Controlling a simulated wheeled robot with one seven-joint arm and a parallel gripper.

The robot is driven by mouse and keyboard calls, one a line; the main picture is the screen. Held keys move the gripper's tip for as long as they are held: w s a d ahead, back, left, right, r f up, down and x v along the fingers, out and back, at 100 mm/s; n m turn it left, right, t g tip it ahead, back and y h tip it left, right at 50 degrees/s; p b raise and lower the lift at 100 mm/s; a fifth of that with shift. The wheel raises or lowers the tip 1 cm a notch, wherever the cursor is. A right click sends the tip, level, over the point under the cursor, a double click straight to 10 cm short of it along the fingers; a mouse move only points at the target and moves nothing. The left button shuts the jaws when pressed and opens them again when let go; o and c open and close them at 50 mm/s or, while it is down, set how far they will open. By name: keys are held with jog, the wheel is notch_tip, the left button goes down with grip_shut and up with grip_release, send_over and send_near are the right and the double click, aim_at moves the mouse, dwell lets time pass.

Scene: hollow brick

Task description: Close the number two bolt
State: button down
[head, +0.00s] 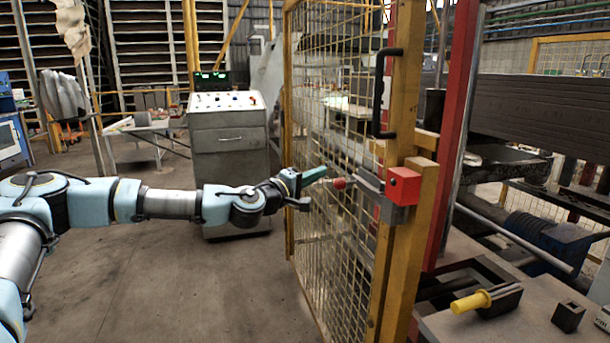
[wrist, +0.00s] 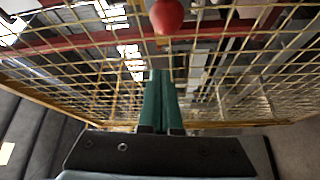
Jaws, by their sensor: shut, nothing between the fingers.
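A bolt (head: 368,182) with a round red knob (head: 340,183) is mounted on the yellow mesh gate, beside a red block (head: 403,186) on the yellow post. I cannot read a number on it. My gripper (head: 318,173) is at the end of my outstretched arm, just left of the red knob and apart from it in the head view. In the wrist view my green fingers (wrist: 161,100) are together with nothing between them. The red knob (wrist: 167,15) is at the top of that view, beyond the fingertips. How far the bolt reaches into the red block is unclear.
The yellow mesh gate (head: 320,235) stands close by my gripper, with a black handle (head: 380,95) above the bolt. A grey control cabinet (head: 228,150) stands behind my arm. A yellow peg (head: 470,302) in a black holder lies at lower right. The floor at lower left is clear.

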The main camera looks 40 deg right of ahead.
aim_at(340, 184)
jog(key=shift+s+a+f+p, duration=0.15)
jog(key=shift+s+p, duration=0.1)
jog(key=shift+s, duration=0.4)
jog(key=shift+s+f+p, duration=0.1)
jog(key=shift+s+p, duration=0.15)
jog(key=shift+s, duration=0.4)
jog(key=shift+s+a+f+p, duration=0.15)
jog(key=shift+s+p, duration=0.1)
jog(key=shift+s, duration=0.4)
jog(key=shift+d, duration=0.1)
jog(key=shift+s+a, duration=0.25)
jog(key=shift+s, duration=0.45)
jog(key=shift+s+a, duration=0.3)
jog(key=shift+s, duration=0.4)
jog(key=shift+s+a, duration=0.25)
jog(key=shift+s, duration=0.45)
